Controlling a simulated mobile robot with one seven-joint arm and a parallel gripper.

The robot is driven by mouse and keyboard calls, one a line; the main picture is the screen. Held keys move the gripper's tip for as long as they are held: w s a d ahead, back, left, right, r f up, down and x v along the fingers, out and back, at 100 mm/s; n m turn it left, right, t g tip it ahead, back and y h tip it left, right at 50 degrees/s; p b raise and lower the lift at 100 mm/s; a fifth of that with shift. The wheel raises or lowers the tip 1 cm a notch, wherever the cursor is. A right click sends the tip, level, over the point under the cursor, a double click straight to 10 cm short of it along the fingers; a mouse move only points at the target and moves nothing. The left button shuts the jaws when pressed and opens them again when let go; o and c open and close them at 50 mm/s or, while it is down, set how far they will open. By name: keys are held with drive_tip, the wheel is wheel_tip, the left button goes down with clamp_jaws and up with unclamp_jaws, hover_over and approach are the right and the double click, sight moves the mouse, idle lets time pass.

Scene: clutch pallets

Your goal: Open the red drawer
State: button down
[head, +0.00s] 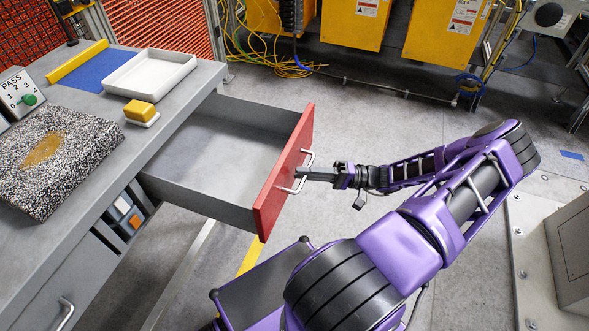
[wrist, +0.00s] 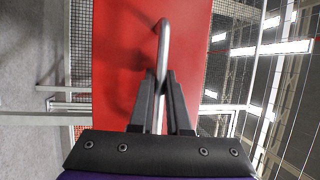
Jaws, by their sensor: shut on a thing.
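The red drawer (head: 285,172) is pulled well out of the grey workbench, and its grey inside looks empty. Its metal bar handle (head: 300,172) is on the red front. My gripper (head: 306,173) is at the handle, with its fingers closed around the bar. In the wrist view the handle (wrist: 163,45) runs down between the two dark fingers of my gripper (wrist: 161,90), in front of the red drawer front (wrist: 115,60). The lower part of the handle is partly hidden by the fingers.
The workbench (head: 190,95) holds a white tray (head: 150,72), a yellow block (head: 140,109), a speckled block (head: 55,160) and a button box (head: 20,95). Open cubbies (head: 120,215) lie below. Yellow cabinets (head: 355,22) stand at the back.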

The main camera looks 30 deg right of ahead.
idle(0.3)
drive_tip(key=c, duration=0.9)
unclamp_jaws()
drive_tip(key=shift+s+d, duration=0.1)
drive_tip(key=b+v, duration=0.2)
drive_tip(key=v, duration=1.5)
drive_tip(key=shift+s+d, duration=0.1)
drive_tip(key=shift+d, duration=0.05)
